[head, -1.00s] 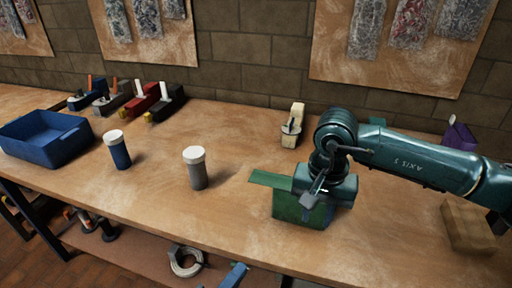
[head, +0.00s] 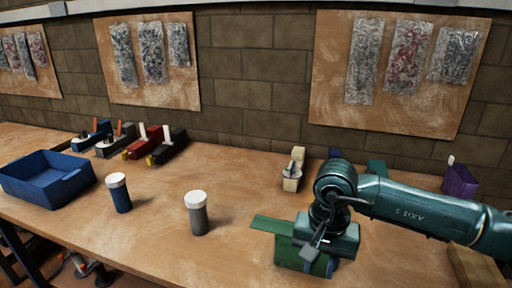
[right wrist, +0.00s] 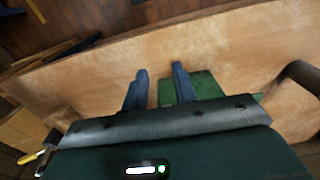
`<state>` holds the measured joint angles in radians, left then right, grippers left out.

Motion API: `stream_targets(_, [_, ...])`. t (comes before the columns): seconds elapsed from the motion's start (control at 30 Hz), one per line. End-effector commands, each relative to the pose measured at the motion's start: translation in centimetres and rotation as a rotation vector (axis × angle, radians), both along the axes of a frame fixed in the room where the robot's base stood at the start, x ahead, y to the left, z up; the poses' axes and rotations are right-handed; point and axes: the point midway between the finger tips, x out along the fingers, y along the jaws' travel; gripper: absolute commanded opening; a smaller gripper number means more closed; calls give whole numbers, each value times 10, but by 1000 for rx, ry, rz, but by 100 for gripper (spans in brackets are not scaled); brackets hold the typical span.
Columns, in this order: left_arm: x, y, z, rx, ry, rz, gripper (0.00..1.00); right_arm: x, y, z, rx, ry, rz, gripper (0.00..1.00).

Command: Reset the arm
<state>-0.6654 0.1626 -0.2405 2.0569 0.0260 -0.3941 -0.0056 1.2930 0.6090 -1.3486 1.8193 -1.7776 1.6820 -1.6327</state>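My right gripper (right wrist: 160,72) is open in the right wrist view, with two blue fingers apart and nothing seen gripped between them. Its fingers point down over a flat green piece (right wrist: 203,84) on the bench. In the head view the teal right arm (head: 425,210) comes in from the right, and its hand hangs low over the bench, beside the green piece (head: 273,226). My left gripper is not in view.
A blue bin (head: 48,180), a blue jar (head: 119,193) and a grey jar (head: 197,213) stand left on the wooden bench (head: 160,225). Several coloured tools line the wall. A beige block (head: 293,170) and purple box (head: 460,181) stand behind the arm. The bench centre is clear.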

Motion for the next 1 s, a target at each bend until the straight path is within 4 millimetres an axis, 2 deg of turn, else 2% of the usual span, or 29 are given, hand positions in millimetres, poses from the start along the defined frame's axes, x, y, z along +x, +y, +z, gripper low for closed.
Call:
stream_targets(0.1, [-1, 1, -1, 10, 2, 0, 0, -28, 38, -17, 162, 112, -50, 28])
stream_targets(0.27, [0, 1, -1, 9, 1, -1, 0, -72, 98, -23, 430, 328, -183, 28])
stream_targets(0.37, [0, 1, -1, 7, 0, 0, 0, -102, 138, -13, 622, 531, -322, 28])
stream_targets(0.5, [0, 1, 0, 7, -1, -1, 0, -132, 186, 24, 902, 933, -614, 28])
stream_targets(0.6, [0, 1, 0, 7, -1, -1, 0, -130, 202, 58, 1066, 1289, -883, 28])
stream_targets(0.7, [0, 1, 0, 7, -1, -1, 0, -108, 197, 80, 1174, 1672, -1176, 28])
stream_targets(0.77, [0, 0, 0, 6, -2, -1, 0, -89, 186, 82, 1210, 1914, -1359, 28])
stream_targets(0.87, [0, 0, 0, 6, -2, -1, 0, -57, 156, 66, 1216, 2336, -1666, 28])
stream_targets(0.9, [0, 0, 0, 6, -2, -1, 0, -46, 140, 51, -1079, -2260, 1609, 28])
stream_targets(0.97, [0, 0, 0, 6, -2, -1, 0, -34, 115, 22, -860, -2081, 1473, 28])
stream_targets(1.0, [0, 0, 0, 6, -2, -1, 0, -30, 98, -1, -726, -1957, 1375, 28])
